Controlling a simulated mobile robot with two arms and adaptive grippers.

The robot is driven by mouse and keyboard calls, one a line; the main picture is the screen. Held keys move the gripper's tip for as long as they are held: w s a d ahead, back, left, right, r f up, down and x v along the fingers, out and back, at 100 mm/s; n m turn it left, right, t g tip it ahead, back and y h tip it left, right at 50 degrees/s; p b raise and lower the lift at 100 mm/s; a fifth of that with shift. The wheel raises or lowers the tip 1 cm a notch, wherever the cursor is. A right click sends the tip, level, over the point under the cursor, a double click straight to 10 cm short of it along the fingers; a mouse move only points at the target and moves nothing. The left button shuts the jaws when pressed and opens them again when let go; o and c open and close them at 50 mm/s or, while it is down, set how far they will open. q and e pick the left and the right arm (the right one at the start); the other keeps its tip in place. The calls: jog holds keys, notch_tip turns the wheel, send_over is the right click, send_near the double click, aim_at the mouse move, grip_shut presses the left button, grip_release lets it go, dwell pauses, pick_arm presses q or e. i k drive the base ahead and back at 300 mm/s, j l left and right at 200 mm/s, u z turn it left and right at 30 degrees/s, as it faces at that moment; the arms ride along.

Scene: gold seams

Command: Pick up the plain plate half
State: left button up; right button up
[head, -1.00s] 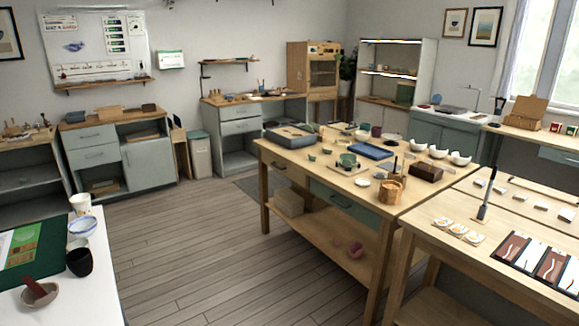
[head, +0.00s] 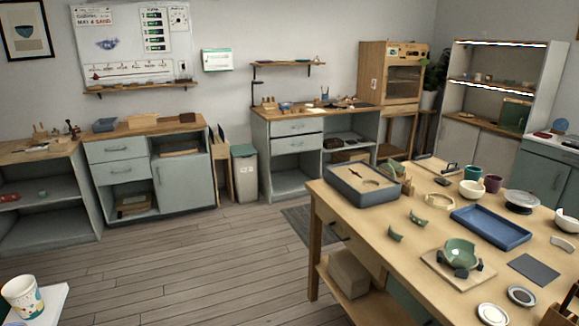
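I cannot make out a plain plate half for certain in the head view. On the wooden worktable (head: 400,275) at the right, two small green shards, one nearer (head: 395,234) and one farther (head: 419,219), lie apart from each other. A green bowl (head: 460,252) sits on a small board with dark blocks around it. A grey tray (head: 343,192) at the table's far left corner holds small pieces too small to name. Neither of my grippers is in view.
A blue tray (head: 490,228) lies mid-table, with a white round dish (head: 491,315) at the near edge. A patterned cup (head: 22,296) stands on a white table corner at lower left. Cabinets (head: 150,165) line the back wall. The wooden floor (head: 200,265) between is clear.

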aim_at(400, 168)
jog(key=i+j+u, duration=0.15)
jog(key=i+u, duration=0.2)
jog(key=i, duration=0.6)
jog(key=i+l+u, duration=0.1)
jog(key=i+u, duration=0.2)
jog(key=i, duration=0.65)
jog(key=i+z, duration=0.25)
jog(key=i, duration=0.2)
jog(key=i+j+z, duration=0.2)
jog(key=i, duration=0.2)
jog(key=i+j+z, duration=0.25)
jog(key=i, duration=0.2)
jog(key=i+j+z, duration=0.2)
jog(key=i, duration=0.2)
